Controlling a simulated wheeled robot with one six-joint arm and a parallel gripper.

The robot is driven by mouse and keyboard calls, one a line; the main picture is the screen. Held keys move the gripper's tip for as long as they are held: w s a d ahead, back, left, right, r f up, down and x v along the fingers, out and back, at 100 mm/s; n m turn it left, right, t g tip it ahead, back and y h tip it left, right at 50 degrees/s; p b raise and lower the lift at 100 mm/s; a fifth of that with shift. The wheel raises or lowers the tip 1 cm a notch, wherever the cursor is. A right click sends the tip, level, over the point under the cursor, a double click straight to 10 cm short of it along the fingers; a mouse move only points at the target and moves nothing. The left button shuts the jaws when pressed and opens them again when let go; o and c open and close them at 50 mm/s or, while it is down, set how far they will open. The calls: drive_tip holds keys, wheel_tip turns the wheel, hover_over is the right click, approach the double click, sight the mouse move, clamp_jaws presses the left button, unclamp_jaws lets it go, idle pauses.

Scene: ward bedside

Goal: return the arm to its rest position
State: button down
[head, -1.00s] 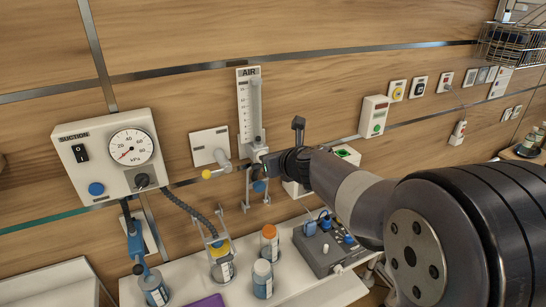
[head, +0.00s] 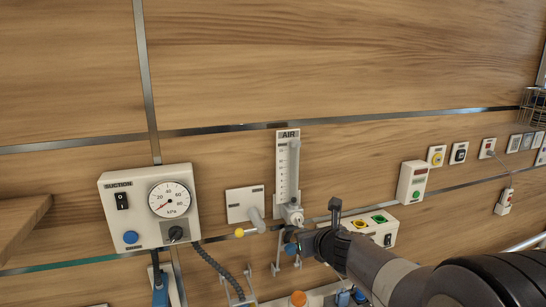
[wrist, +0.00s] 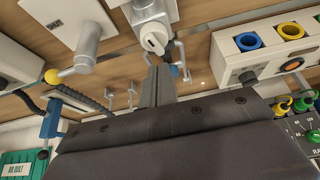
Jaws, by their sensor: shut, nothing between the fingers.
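My gripper (head: 293,236) is in the head view at lower centre, in front of the wall just below the AIR flowmeter (head: 287,170). Its fingers are small and partly hidden there. In the wrist view my gripper (wrist: 158,72) is shut, its dark fingers together with nothing between them. Their tips point at the wall, just below the flowmeter's white round knob (wrist: 154,42). I cannot tell whether they touch anything. My arm reaches in from the lower right of the head view.
A suction unit (head: 150,210) with a round gauge is on the wall at left. The upper wall is bare.

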wheel_tip(320, 180, down, 6)
drive_tip(key=b, duration=0.3)
drive_tip(key=shift+w, duration=0.1)
